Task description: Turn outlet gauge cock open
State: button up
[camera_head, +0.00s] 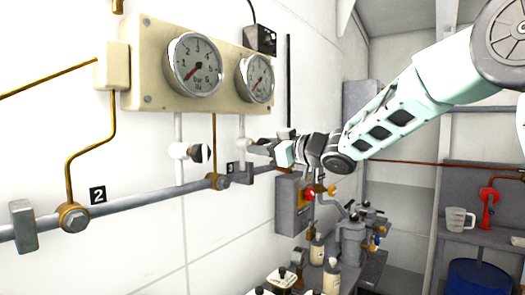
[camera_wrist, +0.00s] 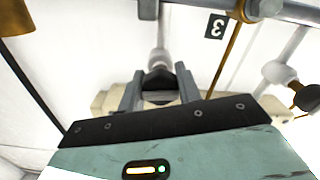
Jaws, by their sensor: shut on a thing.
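Two round dial gauges sit on a cream panel, the left gauge (camera_head: 194,64) and the right gauge (camera_head: 256,78). Below the right gauge is a white cock body (camera_head: 243,146) on a thin white pipe. My gripper (camera_head: 262,147) reaches it from the right. In the wrist view my gripper (camera_wrist: 159,86) is shut on that cock's dark handle (camera_wrist: 158,78), one finger on each side. The fingers and palm hide part of the handle, so its exact angle is hard to tell. The left cock (camera_head: 190,152), with a black-and-white knob, hangs free below the left gauge.
A grey horizontal pipe (camera_head: 140,202) with brass fittings runs along the wall below the cocks. A black number 3 plate (camera_wrist: 215,25) is close by. A grey box (camera_head: 291,205) with a red knob and a bench with bottles stand below and beyond my arm.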

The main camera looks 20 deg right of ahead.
jog(key=n+b, duration=0.3)
jog(key=shift+f+n, duration=0.2)
jog(key=shift+n, duration=0.1)
jog(key=n+b, duration=0.4)
jog(key=n, duration=0.1)
jog(key=n+b, duration=0.2)
jog(key=n, duration=0.2)
jog(key=shift+b, duration=0.35)
jog(key=shift+r+n+b, duration=0.2)
jog(key=shift+n+b, duration=1.05)
jog(key=shift+n, duration=0.65)
jog(key=o, duration=1)
jog(key=shift+r, duration=0.1)
jog(key=shift+d, duration=0.1)
jog(key=b+v, duration=0.2)
jog(key=v, duration=1.5)
jog(key=shift+s+b, duration=0.15)
jog(key=shift+b, duration=0.2)
